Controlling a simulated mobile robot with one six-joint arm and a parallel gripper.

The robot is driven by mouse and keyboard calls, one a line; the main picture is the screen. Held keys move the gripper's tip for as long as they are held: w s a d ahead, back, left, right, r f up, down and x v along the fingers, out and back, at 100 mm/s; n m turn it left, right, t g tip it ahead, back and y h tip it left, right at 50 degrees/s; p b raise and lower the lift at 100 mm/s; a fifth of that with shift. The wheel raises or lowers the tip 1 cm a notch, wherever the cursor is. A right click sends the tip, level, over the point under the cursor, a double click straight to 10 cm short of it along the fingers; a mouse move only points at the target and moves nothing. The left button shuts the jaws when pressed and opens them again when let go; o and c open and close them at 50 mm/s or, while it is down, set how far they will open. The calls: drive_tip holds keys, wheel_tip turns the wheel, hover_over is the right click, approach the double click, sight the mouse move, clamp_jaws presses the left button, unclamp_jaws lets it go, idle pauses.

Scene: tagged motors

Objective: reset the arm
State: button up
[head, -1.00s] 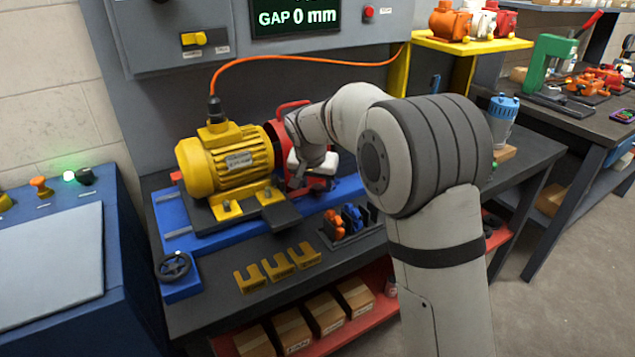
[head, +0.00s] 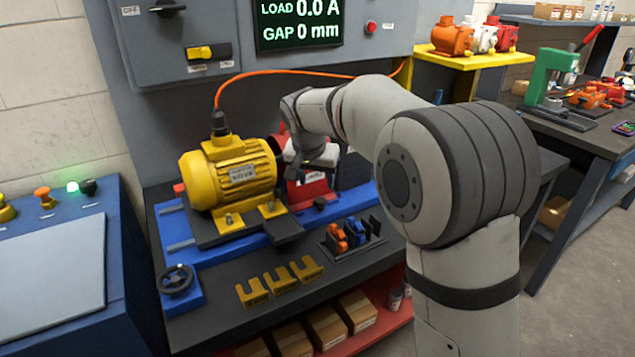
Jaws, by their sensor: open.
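My arm reaches from the lower right over the bench. My gripper (head: 305,168) is at the arm's far end, just right of the yellow motor and in front of the red machine. Its fingers are small and dark here, and I see nothing held in them. The yellow motor (head: 230,172) sits on a blue rail base (head: 190,252) with an orange cable on top. The red machine (head: 318,190) is partly hidden behind my gripper and wrist.
Yellow forked shims (head: 280,283) lie at the bench's front. A dark rack (head: 352,240) holds orange and blue pieces. A panel screen (head: 300,22) reads LOAD 0.0 A, GAP 0 mm. A blue console (head: 60,270) stands left. Motors sit on a yellow shelf (head: 475,58).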

drive_tip(key=s+d+r+n+g+p, duration=0.1)
drive_tip(key=s+d+r+p, duration=0.1)
drive_tip(key=s+d, duration=0.8)
drive_tip(key=s+d+r+n+p, duration=0.1)
drive_tip(key=s+d+r+p, duration=0.1)
drive_tip(key=s+d, duration=0.8)
drive_tip(key=s+f+y+p, duration=0.1)
drive_tip(key=s+f, duration=0.2)
drive_tip(key=s, duration=0.9)
drive_tip(key=shift+d+g+p, duration=0.35)
drive_tip(key=shift+g, duration=0.05)
drive_tip(key=shift+s+f, duration=0.1)
drive_tip(key=shift+c, duration=0.4)
